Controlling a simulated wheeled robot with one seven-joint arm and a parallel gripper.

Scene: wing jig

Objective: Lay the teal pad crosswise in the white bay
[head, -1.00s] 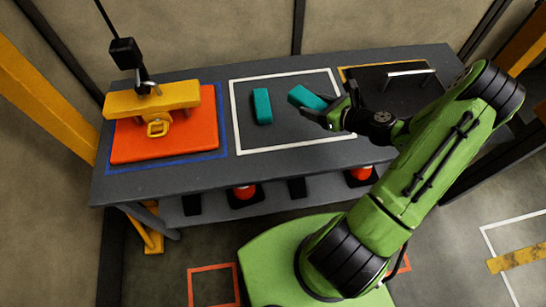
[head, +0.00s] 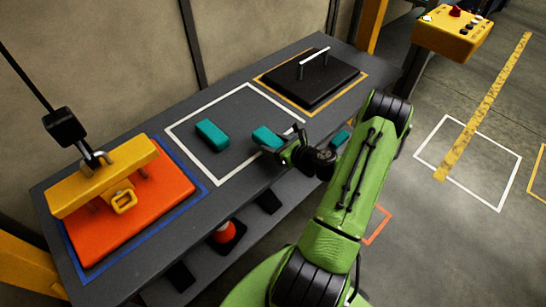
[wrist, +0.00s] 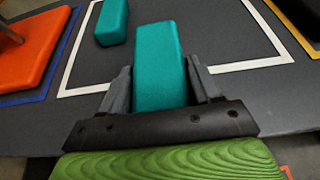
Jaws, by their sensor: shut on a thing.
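A teal pad (head: 267,137) is held between the two fingers of my gripper (head: 277,143). In the wrist view the held pad (wrist: 160,62) points away from my gripper (wrist: 159,78), with a finger on each long side. It shows across the near line of the white bay (head: 240,108); its height above the table is hard to tell. A second teal pad (head: 212,134) lies in the left part of the bay, apart from the held one; it also shows in the wrist view (wrist: 112,22). A third teal piece (head: 341,139) shows partly behind my arm.
Left of the bay, an orange plate (head: 150,212) with a yellow hoist block (head: 103,176) stands in a blue outline. Right of it, a black plate with a white handle (head: 313,80) sits in a yellow outline. The bay right of the lying pad is clear.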

